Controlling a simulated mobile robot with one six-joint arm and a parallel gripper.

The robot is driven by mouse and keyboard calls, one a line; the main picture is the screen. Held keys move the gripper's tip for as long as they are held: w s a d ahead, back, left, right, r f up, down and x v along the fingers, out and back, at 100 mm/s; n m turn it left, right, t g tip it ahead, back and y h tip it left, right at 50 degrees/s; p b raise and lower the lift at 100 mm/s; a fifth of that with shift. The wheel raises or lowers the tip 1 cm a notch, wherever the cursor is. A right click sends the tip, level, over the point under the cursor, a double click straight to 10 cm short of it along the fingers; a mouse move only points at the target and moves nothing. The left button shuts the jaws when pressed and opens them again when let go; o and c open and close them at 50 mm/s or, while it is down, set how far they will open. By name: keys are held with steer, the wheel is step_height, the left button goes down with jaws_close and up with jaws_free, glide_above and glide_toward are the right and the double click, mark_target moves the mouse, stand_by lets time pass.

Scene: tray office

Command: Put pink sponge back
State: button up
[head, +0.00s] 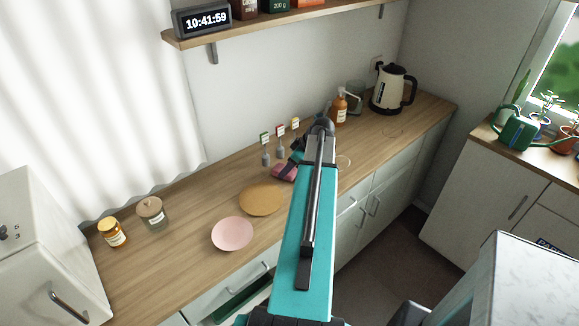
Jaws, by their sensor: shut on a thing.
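The pink sponge (283,173) is on or just above the wooden counter, behind the tan plate and left of my arm. My gripper (295,158) is at the sponge and shut on it. My arm hides most of the gripper and the right side of the sponge. I cannot tell whether the sponge touches the counter.
A tan plate (262,200) and a pink plate (232,233) lie in front. Jars (152,212) stand at left. An amber bottle (339,108) and kettle (393,89) stand at the back right. A drawer (243,298) below is open. A shelf (285,21) hangs above.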

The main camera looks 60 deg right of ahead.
steer(key=o, duration=1)
steer(key=shift+r, duration=0.15)
steer(key=shift+v, duration=0.9)
steer(key=shift+b+v, duration=1.5)
steer(key=shift+v, duration=3.55)
